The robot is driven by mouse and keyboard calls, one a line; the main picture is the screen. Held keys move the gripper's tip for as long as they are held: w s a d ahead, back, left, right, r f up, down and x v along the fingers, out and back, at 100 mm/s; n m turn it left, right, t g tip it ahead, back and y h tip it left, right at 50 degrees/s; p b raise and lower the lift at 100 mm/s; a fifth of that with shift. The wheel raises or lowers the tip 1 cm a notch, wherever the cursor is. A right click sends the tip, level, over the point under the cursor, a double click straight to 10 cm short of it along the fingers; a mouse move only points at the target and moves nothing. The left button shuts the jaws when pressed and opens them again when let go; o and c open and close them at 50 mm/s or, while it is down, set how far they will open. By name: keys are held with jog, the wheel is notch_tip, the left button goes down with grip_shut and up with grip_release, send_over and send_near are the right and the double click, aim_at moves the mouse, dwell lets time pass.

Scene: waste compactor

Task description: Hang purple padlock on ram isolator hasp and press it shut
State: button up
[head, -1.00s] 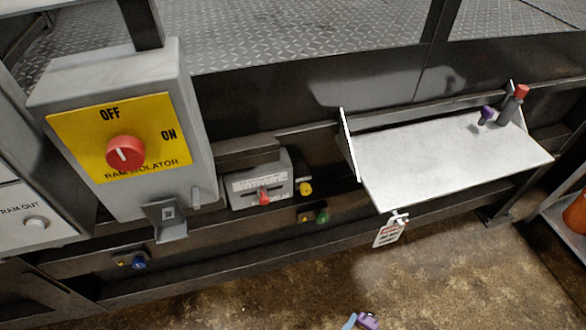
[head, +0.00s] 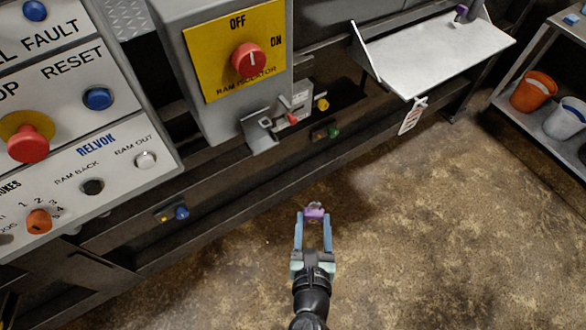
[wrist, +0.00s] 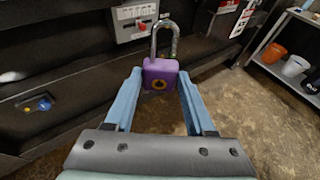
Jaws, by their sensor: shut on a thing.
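The purple padlock (head: 315,213) is held between the blue fingertips of my gripper (head: 313,222), out over the floor in front of the machine. In the wrist view the padlock (wrist: 161,75) is upright, with its metal shackle pointing up and a round dark keyway with a yellowish ring facing the camera. I cannot tell whether the shackle is fully seated. The grey ram isolator box (head: 215,110) has a yellow plate with a red knob (head: 248,61). The hasp (head: 262,130), a metal bracket with a square hole, sits at its lower edge, up and left of my gripper, apart from the padlock.
A control panel (head: 75,130) with buttons stands at left. A white shelf (head: 440,60) juts out at right, with a tag (head: 412,117) hanging from it. A rack with an orange bucket (head: 533,91) and a white bucket (head: 568,120) is far right. The floor between is clear.

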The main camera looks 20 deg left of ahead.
aim_at(305, 208)
jog(key=w+a+r+n+y, duration=0.1)
jog(key=r, duration=0.1)
jog(key=r+n+g+y+p, duration=0.1)
jog(key=r, duration=0.2)
jog(key=w+a+r+y+p, duration=0.1)
jog(key=r, duration=0.1)
jog(key=shift+w+a+r+n, duration=0.15)
jog(key=shift+w+a+n, duration=0.2)
jog(key=shift+n, duration=0.05)
notch_tip(305, 208, up, 8)
jog(key=s+a+n+g+y+p, duration=0.1)
jog(key=n+g+y+p, duration=0.1)
jog(key=n+g+y, duration=0.2)
jog(key=shift+s+a+f+p, duration=0.2)
jog(key=shift+p, duration=0.15)
jog(key=shift+r+p, duration=0.2)
jog(key=shift+p, duration=0.5)
jog(key=shift+w+a+f+p, duration=0.1)
jog(key=shift+w+a+p, duration=0.1)
jog(key=shift+w+a, duration=0.85)
jog(key=shift+w+a+f+p, duration=0.15)
jog(key=shift+w+a, duration=0.55)
jog(key=shift+a, duration=0.5)
jog(key=shift+r+p, duration=0.15)
jog(key=shift+p, duration=0.85)
jog(key=shift+w+a, duration=0.65)
jog(key=shift+a, duration=0.2)
jog(key=shift+w+a, duration=0.65)
jog(key=shift+a, duration=0.15)
